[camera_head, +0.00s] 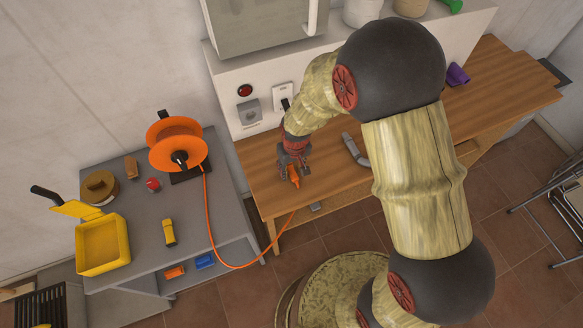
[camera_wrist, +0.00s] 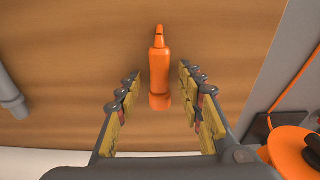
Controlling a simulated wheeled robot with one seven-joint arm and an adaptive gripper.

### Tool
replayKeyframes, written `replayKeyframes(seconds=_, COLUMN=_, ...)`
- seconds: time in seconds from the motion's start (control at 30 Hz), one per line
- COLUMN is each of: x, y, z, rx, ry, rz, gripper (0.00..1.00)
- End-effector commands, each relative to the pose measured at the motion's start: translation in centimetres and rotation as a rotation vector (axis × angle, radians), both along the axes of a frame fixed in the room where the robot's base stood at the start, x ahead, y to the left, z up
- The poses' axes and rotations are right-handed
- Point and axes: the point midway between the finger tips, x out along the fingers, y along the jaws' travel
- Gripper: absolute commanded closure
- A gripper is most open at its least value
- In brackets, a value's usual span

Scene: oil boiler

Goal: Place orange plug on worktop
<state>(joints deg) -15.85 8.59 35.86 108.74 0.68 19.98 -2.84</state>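The orange plug (camera_head: 295,176) is at the left part of the wooden worktop (camera_head: 490,85), near its front edge. In the wrist view the plug (camera_wrist: 159,75) appears against the wood (camera_wrist: 60,45), its narrow tip pointing up in the picture. It looks as if it lies on the wood, but exact contact cannot be told. My gripper (camera_head: 292,160) is over it. In the wrist view my gripper (camera_wrist: 157,82) is open, with one finger on each side of the plug and visible gaps on both sides.
An orange cable reel (camera_head: 177,143) stands on the grey table (camera_head: 145,205) at left; its cable (camera_head: 225,264) hangs in a loop towards the worktop. A grey pipe (camera_head: 355,150) lies right of my gripper. A purple object (camera_head: 457,75) is farther right.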

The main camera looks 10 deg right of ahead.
Motion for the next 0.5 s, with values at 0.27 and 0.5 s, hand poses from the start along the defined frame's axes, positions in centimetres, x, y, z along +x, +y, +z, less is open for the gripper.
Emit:
replayKeyframes(seconds=0.27, x=-0.4, y=-0.1, z=5.0, rx=0.002, ry=-0.006, rz=0.0, gripper=0.62)
replayKeyframes(seconds=0.5, x=-0.9, y=-0.3, z=9.5, rx=0.002, ry=-0.005, rz=0.0, gripper=0.62)
